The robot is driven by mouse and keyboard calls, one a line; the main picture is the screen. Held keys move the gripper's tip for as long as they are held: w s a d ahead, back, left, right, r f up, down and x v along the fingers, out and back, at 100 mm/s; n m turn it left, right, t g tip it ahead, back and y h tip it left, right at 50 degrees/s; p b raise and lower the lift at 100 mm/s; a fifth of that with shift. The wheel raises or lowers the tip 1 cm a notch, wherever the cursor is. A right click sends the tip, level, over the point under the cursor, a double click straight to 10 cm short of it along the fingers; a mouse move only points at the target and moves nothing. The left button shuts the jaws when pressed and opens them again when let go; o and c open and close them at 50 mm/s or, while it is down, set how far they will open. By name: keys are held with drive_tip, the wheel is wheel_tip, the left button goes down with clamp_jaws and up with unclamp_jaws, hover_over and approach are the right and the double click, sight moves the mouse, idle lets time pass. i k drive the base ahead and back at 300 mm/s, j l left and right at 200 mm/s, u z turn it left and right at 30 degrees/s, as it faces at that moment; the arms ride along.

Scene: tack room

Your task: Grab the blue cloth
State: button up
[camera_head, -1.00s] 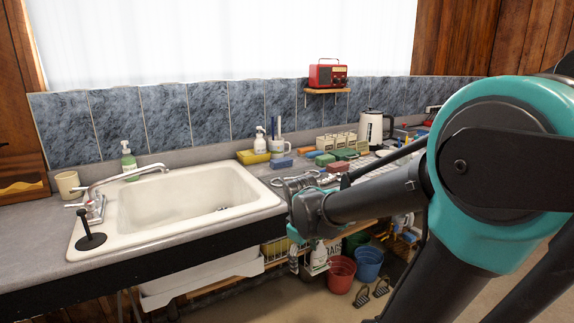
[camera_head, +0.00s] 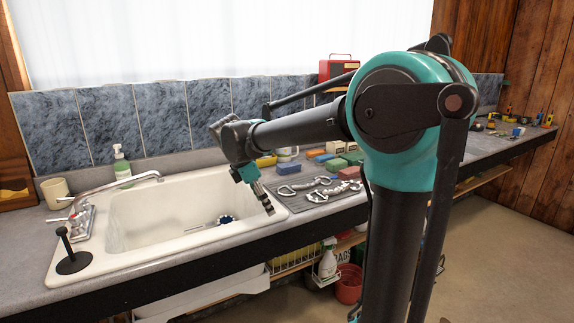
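I cannot pick out a blue cloth for certain. A small blue block-like item (camera_head: 288,168) lies on the counter just right of the sink; it looks more like a sponge than a cloth. A round blue-and-white item (camera_head: 226,219) is in the sink. My gripper (camera_head: 268,210) points down at the sink's right rim, left of and nearer than the blue block. Its fingers are small and seen from the side, so their opening is unclear. My arm hides part of the counter.
The white sink (camera_head: 150,215) has a faucet (camera_head: 120,187) and a black plunger-like item (camera_head: 72,262) at its left. Metal bits (camera_head: 330,188) lie on a dark mat right of my gripper. A red radio (camera_head: 338,68) is on a shelf behind my arm.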

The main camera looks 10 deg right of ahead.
sight(295, 166)
drive_tip(key=i, duration=1.1)
